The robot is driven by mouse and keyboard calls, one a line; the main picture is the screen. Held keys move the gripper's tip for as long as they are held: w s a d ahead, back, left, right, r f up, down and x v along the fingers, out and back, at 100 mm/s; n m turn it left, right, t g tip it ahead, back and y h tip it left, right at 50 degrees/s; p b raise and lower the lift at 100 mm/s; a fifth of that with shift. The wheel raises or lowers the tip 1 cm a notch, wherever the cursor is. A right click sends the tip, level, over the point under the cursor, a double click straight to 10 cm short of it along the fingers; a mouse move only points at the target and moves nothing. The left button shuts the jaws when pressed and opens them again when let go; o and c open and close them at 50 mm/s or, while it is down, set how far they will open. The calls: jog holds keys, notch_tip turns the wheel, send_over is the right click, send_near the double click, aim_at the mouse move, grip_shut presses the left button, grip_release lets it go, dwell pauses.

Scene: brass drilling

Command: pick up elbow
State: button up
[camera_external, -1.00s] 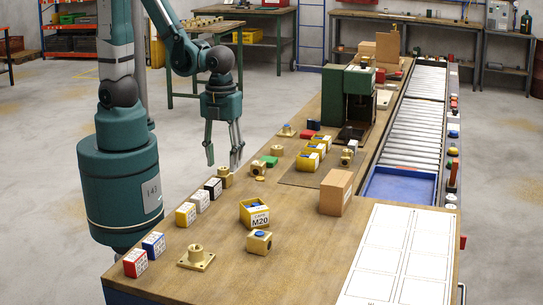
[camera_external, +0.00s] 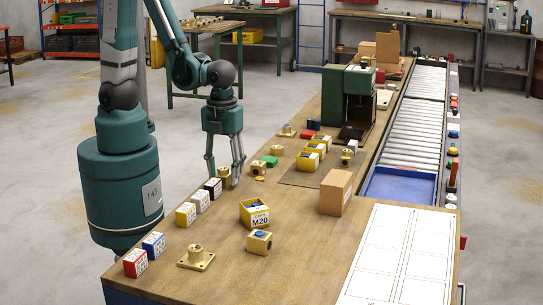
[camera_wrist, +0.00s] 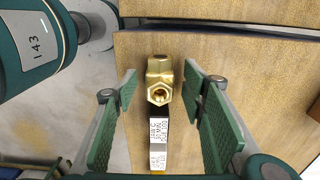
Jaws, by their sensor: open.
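The brass elbow (camera_external: 225,176) stands near the left edge of the wooden bench, just behind a black-and-white labelled block (camera_external: 213,188). In the wrist view, the elbow (camera_wrist: 159,80) shows a round threaded opening towards the camera. My gripper (camera_external: 225,172) is open and low over the bench edge, with a finger on each side of the elbow. In the wrist view, the elbow is between my two green finger pads (camera_wrist: 160,84), with a gap on both sides. The labelled block (camera_wrist: 159,138) lies below it in that view.
White-labelled blocks with yellow (camera_external: 186,214), blue (camera_external: 154,245) and red (camera_external: 135,263) sides line the bench's left edge. A yellow M20 caps box (camera_external: 254,214), a flanged brass fitting (camera_external: 196,257) and a cardboard box (camera_external: 336,192) stand nearby. The bench middle has free room.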

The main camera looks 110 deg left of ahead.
aim_at(224, 168)
jog(key=shift+f, duration=0.55)
jog(key=c, duration=1.3)
jog(key=shift+r, duration=0.15)
jog(key=shift+r+p, duration=1)
jog(key=shift+r, duration=3.85)
